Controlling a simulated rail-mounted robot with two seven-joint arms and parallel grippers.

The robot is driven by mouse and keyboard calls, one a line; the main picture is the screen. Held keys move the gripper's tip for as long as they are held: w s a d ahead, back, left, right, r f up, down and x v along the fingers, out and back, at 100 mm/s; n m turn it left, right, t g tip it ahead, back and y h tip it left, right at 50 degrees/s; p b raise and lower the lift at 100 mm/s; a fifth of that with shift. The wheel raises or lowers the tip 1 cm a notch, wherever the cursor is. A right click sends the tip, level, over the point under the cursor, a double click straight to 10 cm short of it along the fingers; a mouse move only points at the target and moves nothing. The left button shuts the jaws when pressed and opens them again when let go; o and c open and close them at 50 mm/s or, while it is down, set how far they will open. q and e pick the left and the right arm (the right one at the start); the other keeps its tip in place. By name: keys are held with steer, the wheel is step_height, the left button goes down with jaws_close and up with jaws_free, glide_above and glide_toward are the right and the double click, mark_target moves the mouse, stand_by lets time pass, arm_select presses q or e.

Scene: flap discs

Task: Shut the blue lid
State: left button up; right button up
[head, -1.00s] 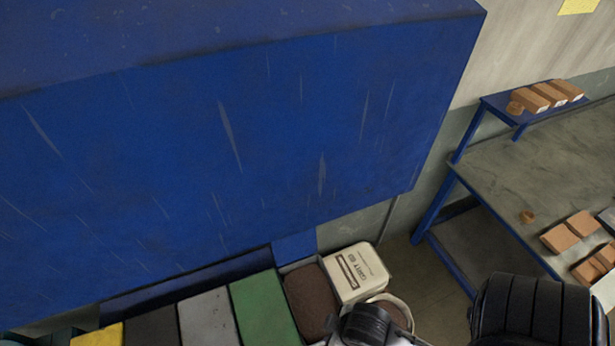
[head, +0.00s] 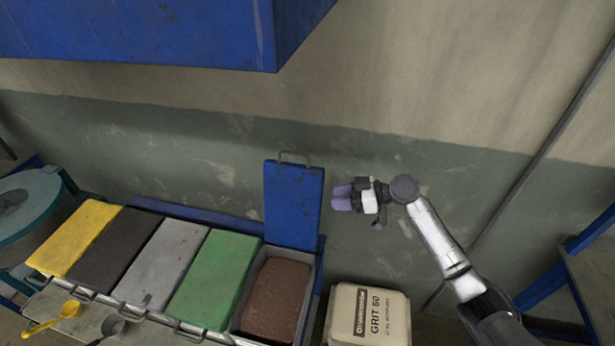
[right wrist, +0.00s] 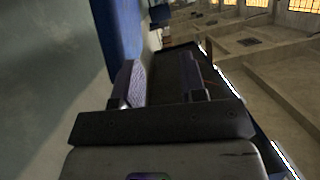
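The blue lid (head: 293,205) stands upright and open, with a grey handle on its top edge. It is at the back of a bin (head: 243,337) of brown grit. My right gripper (head: 342,197) is just right of the lid, with its purple fingertips pointing left and a small gap to the lid in the picture. In the right wrist view the fingers (right wrist: 163,82) are apart with nothing visible between them. A blue surface (right wrist: 118,35) shows beyond them there; I cannot tell for sure that it is the lid. My left gripper is not in view.
Yellow (head: 75,238), black (head: 113,247), grey (head: 162,264) and green (head: 213,278) lids lie shut to the left. A grit bag (head: 370,314) stands to the right. A big blue box (head: 140,30) hangs above. A yellow scoop (head: 55,317) lies in front.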

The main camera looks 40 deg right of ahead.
mark_target(306, 155)
steer(key=w+d+r+t+y+b, duration=0.1)
steer(key=w+d+r+t+b, duration=0.25)
steer(key=d+r, duration=0.35)
steer(key=p+x, duration=0.3)
steer(key=x, duration=0.8)
steer(key=shift+w+a+f, duration=0.15)
steer(key=shift+a+f, duration=0.05)
steer(key=shift+a, duration=0.05)
steer(key=shift+w+a, duration=0.35)
steer(key=shift+w, duration=0.1)
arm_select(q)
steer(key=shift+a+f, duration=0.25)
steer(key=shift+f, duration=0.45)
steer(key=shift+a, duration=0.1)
arm_select(e)
steer(key=shift+c, duration=0.4)
steer(key=shift+f, duration=0.1)
steer(key=c, duration=0.6)
jaws_close()
